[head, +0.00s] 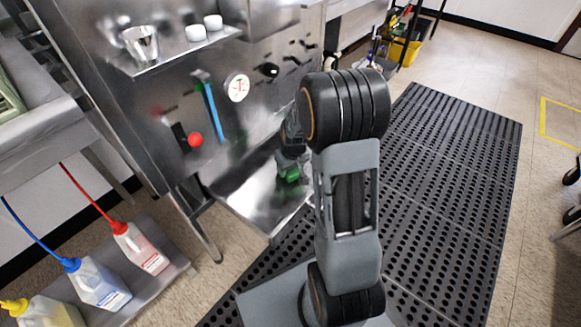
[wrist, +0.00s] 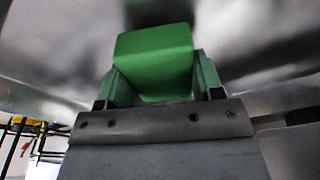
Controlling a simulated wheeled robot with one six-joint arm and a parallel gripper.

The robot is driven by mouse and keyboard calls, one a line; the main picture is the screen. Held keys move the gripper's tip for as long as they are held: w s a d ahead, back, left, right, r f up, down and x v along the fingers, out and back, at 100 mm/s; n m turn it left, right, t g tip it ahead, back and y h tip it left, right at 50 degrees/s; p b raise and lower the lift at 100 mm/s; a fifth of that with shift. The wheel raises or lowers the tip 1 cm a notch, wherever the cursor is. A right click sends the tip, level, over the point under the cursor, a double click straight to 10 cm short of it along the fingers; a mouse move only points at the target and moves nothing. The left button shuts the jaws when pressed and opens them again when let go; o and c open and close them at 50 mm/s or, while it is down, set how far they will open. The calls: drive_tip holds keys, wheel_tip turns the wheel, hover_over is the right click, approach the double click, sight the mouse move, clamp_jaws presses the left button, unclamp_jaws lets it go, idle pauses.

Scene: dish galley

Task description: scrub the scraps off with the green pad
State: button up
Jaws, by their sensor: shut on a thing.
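My gripper (head: 287,160) is low over a shiny steel panel (head: 247,207) at the front of the steel machine. In the wrist view, the green pad (wrist: 155,62) sits between the two green fingers, which are shut on it. The pad's far end is close to a blurred, shiny steel surface; I cannot tell whether it touches. A dark patch lies just beyond the pad, and I cannot tell whether it is a reflection. I can make out no scraps in either view, and my arm hides part of the head view.
A steel shelf (head: 180,52) with a metal cup (head: 141,44) and two white cups juts out above. A red knob (head: 195,140) and gauge (head: 237,87) are on the machine front. Bottles (head: 98,283) stand at lower left. A black perforated mat (head: 440,165) covers the floor at right.

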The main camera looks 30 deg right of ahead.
sight(279, 186)
drive_tip(key=shift+f+b, duration=0.5)
drive_tip(key=shift+f, duration=0.3)
drive_tip(key=shift+a, duration=0.15)
drive_tip(key=shift+s+a+r+p, duration=0.1)
drive_tip(key=shift+s+a+p, duration=0.15)
drive_tip(key=shift+a, duration=0.4)
drive_tip(key=shift+s+a+r+p, duration=0.15)
drive_tip(key=shift+s+a, duration=0.2)
drive_tip(key=shift+a, duration=0.25)
drive_tip(key=shift+s+a+f+p, duration=0.2)
drive_tip(key=shift+s+a, duration=0.45)
drive_tip(key=shift+a, duration=0.75)
drive_tip(key=shift+s+a+f+p, duration=0.15)
drive_tip(key=shift+s+a, duration=0.55)
drive_tip(key=shift+a, duration=0.7)
drive_tip(key=shift+s+a+f+p, duration=0.1)
drive_tip(key=shift+s+a+p, duration=0.15)
drive_tip(key=shift+s+a, duration=0.8)
drive_tip(key=shift+w+a+r, duration=0.15)
drive_tip(key=shift+w+a, duration=0.2)
drive_tip(key=shift+a, duration=0.1)
drive_tip(key=shift+d, duration=0.1)
